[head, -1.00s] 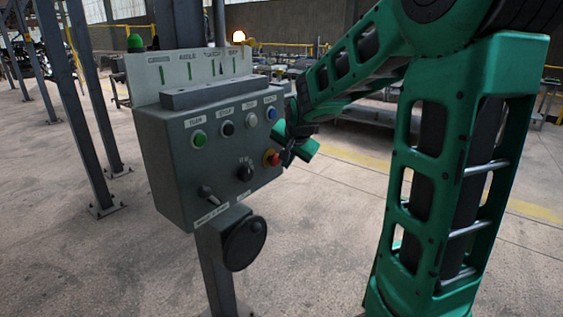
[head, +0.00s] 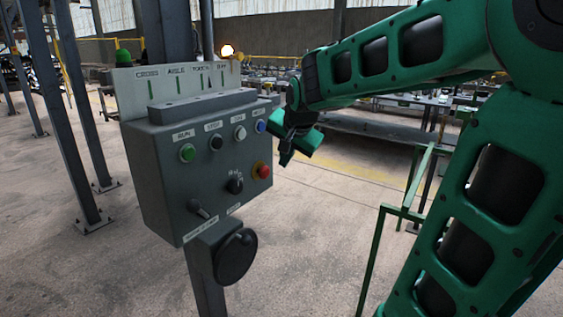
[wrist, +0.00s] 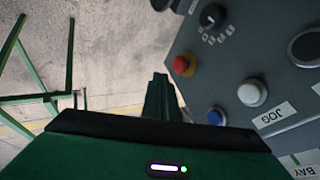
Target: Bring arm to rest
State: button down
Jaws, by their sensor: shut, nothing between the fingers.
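My green arm (head: 400,50) reaches in from the right in the head view. My gripper (head: 287,158) hangs at its end, shut and empty, just right of the grey control box (head: 165,185) and apart from it. In the wrist view the closed fingers (wrist: 160,92) point away from the camera, with the box's panel to their right. The panel bears a red button (head: 263,171), which also shows in the wrist view (wrist: 184,65), a green button (head: 187,152), a black knob (head: 235,186) and a lever (head: 199,209).
A green metal frame (head: 405,213) stands on the floor right of the box, partly behind my arm. Steel posts (head: 75,130) stand at the left. Conveyor-like benches (head: 370,125) lie behind. The floor between box and frame is clear.

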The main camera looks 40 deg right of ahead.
dwell(0.3)
jog(key=s+f+n+g+y, duration=0.1)
jog(key=s+f, duration=0.3)
jog(key=s, duration=0.5)
jog(key=s+a+f+n+g, duration=0.1)
jog(key=s+f+n+g, duration=0.2)
jog(key=s, duration=0.7)
jog(key=s+a+f+n+g+y, duration=0.1)
jog(key=s+f, duration=0.4)
jog(key=s, duration=0.5)
jog(key=shift+s+a+f+n+g+y, duration=0.15)
jog(key=shift+s+f+n+g+y, duration=0.15)
jog(key=shift+n+g, duration=0.6)
jog(key=shift+w, duration=0.2)
jog(key=shift+w+f, duration=0.2)
jog(key=shift+w, duration=0.25)
